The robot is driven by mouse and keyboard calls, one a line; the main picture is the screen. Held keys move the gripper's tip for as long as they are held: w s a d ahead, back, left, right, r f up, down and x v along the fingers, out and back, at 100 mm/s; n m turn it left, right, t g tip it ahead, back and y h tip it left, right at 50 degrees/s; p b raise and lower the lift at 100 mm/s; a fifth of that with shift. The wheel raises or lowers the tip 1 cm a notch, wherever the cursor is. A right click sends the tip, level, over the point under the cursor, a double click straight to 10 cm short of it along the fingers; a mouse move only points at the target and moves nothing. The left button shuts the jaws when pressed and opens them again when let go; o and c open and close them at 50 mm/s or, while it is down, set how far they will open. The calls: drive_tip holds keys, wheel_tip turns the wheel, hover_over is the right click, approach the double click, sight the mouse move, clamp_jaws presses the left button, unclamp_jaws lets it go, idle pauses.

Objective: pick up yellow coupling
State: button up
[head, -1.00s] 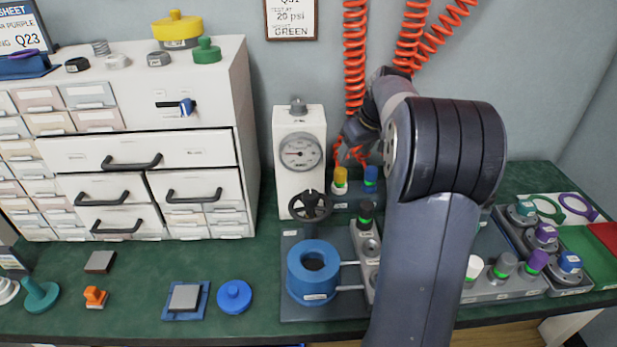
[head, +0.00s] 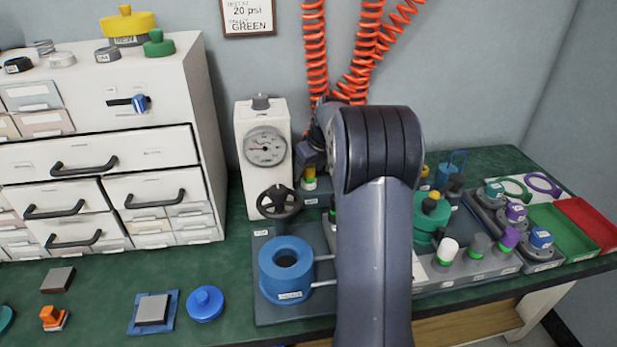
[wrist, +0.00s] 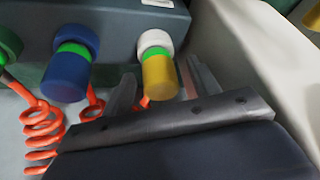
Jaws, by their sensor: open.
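The yellow coupling (wrist: 160,77) has a green band and a white collar, and sits on the grey manifold block in the wrist view. In the head view the yellow coupling (head: 310,172) shows only in part, just left of my arm and below my wrist. My gripper (wrist: 157,85) is open. In the wrist view its two fingers appear on either side of the yellow coupling; I cannot tell whether either touches it. In the head view my fingers are mostly hidden by my own arm.
A blue coupling (wrist: 69,75) sits left of the yellow one, with a green coupling (wrist: 8,44) beyond it. Orange coiled hoses (wrist: 42,128) hang close by. The white gauge box (head: 265,150) stands left of my gripper.

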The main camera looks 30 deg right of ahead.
drive_tip(key=c, duration=1.1)
drive_tip(key=shift+r, duration=0.2)
